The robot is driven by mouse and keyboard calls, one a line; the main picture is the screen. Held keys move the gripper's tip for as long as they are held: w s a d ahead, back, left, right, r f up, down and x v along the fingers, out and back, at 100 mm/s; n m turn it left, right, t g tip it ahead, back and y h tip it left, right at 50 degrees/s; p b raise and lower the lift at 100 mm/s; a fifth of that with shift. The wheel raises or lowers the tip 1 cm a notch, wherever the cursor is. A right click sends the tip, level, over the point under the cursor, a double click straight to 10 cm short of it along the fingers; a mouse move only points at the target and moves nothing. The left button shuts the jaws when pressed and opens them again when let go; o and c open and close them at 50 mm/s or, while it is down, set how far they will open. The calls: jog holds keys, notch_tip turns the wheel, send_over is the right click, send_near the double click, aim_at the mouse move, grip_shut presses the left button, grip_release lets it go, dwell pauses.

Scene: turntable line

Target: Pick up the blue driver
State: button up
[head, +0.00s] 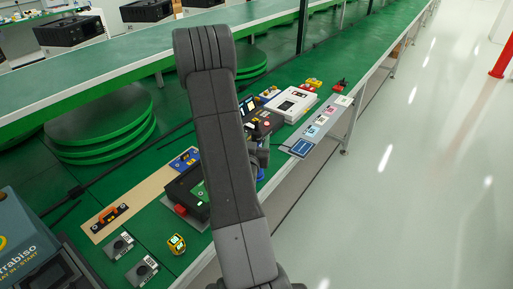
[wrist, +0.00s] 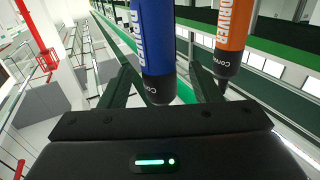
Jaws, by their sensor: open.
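The blue driver (wrist: 153,40) shows in the wrist view as a thick blue cylinder with white lettering and a black end. It lies between the two dark fingers of my gripper (wrist: 162,72), with a gap visible beside it, so the fingers are open around it. I cannot tell whether either finger touches it. An orange driver (wrist: 233,28) of the same shape is just to the right, outside the right finger.
Green round turntables (head: 105,125) stand at left. The pale floor (head: 420,190) at right is clear.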

jog(key=shift+w+d+p, duration=0.2)
jog(key=shift+w+p, duration=0.05)
jog(key=shift+w, duration=0.65)
jog(key=shift+w+d+p, duration=0.15)
jog(key=shift+w+p, duration=0.1)
jog(key=shift+w, duration=0.6)
grip_shut()
